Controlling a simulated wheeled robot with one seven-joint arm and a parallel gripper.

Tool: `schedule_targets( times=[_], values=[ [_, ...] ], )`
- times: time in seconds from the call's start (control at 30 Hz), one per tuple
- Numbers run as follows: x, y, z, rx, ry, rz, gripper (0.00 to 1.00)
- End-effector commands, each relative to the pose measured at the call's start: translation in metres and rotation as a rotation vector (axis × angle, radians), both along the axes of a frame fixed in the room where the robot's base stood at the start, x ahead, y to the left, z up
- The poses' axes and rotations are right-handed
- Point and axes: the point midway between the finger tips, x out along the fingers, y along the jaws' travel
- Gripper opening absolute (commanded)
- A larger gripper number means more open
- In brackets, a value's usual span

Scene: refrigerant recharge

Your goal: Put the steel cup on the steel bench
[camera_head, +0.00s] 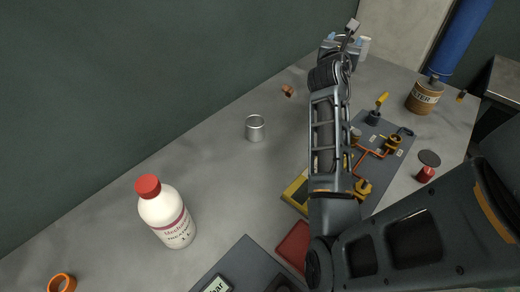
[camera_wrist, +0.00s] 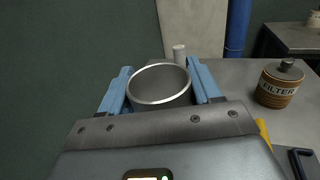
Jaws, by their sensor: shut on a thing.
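My gripper (camera_wrist: 161,88) is shut on a steel cup (camera_wrist: 160,100), an open-topped grey metal cylinder, upright between the two blue fingers. In the head view my gripper (camera_head: 345,42) is at the far end of the grey bench (camera_head: 225,165), and my own arm hides most of the held cup. I cannot tell whether its base touches the bench top, which also shows in the wrist view (camera_wrist: 235,78). A second small metal cup or can (camera_head: 255,128) stands upright on the bench, left of my arm.
A white bottle with red cap (camera_head: 170,215) stands front left; an orange ring (camera_head: 61,283) lies nearby. A brown FILTER jar (camera_head: 424,95) and a grey board with orange pipes (camera_head: 385,150) are right. Another bench (camera_head: 503,80) is far right.

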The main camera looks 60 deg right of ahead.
Motion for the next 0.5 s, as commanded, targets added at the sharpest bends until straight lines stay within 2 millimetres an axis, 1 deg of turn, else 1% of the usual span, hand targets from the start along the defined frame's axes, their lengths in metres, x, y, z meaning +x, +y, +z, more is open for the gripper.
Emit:
schedule_targets(
  times=[0.2,0.37,0.4,0.5],
  values=[
    [0.001,0.001,-0.037,0.006,-0.003,0.0,0.33],
    [0.001,0.001,-0.061,0.005,-0.004,0.0,0.33],
    [0.0,0.0,-0.071,0.006,-0.004,-0.002,0.33],
    [0.0,0.0,-0.082,0.003,-0.003,-0.001,0.33]
  ],
)
